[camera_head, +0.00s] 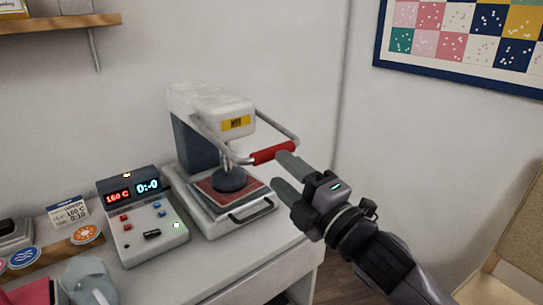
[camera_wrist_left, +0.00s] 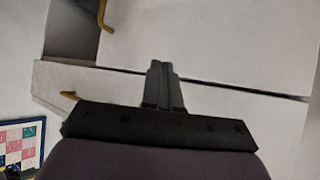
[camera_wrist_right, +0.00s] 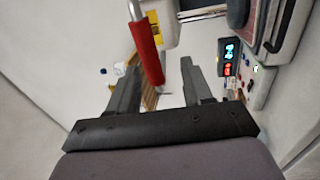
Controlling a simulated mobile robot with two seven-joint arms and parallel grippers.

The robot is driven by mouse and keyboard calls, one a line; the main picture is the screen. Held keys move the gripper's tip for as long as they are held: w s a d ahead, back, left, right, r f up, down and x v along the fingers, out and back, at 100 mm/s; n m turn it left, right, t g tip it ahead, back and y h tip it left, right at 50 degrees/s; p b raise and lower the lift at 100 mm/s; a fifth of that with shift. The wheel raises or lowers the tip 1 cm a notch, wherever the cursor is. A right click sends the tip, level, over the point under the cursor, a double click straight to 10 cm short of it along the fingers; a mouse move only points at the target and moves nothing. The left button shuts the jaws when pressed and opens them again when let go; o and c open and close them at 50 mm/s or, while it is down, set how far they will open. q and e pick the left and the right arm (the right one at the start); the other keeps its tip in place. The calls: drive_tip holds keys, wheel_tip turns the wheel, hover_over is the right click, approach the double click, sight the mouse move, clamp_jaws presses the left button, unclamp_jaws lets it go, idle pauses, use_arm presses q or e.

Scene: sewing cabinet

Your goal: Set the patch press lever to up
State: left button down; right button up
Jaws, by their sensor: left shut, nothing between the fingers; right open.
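The white patch press (camera_head: 205,105) stands on the cabinet top in the head view. Its grey U-shaped lever slopes down to the front and ends in a red grip (camera_head: 268,154). The dark round pad (camera_head: 230,179) is low over the red patch on the plate. My right gripper (camera_head: 281,170) is open at the grip's right end, one finger overlapping it in view; contact cannot be told. In the right wrist view, the red grip (camera_wrist_right: 145,48) shows between the open fingers (camera_wrist_right: 160,80). My left gripper (camera_wrist_left: 161,66) is shut and empty in the left wrist view.
A control box (camera_head: 143,217) with lit displays stands left of the press. A shelf (camera_head: 60,22) hangs above. White cabinet fronts with yellow handles (camera_wrist_left: 105,16) show near the left gripper.

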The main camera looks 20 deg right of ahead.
sight(271, 157)
drive_tip(key=shift+n, duration=0.3)
drive_tip(key=shift+r+p+x, duration=0.1)
drive_tip(key=shift+r+x, duration=0.1)
drive_tip(key=shift+x, duration=1)
drive_tip(key=shift+r+p+x, duration=0.15)
drive_tip(key=shift+r+x, duration=0.1)
drive_tip(key=shift+x, duration=0.95)
drive_tip(key=shift+r+p+x, duration=0.1)
drive_tip(key=shift+r+x, duration=0.1)
drive_tip(key=shift+x, duration=1)
drive_tip(key=shift+s, duration=0.15)
drive_tip(key=shift+d, duration=0.1)
clamp_jaws()
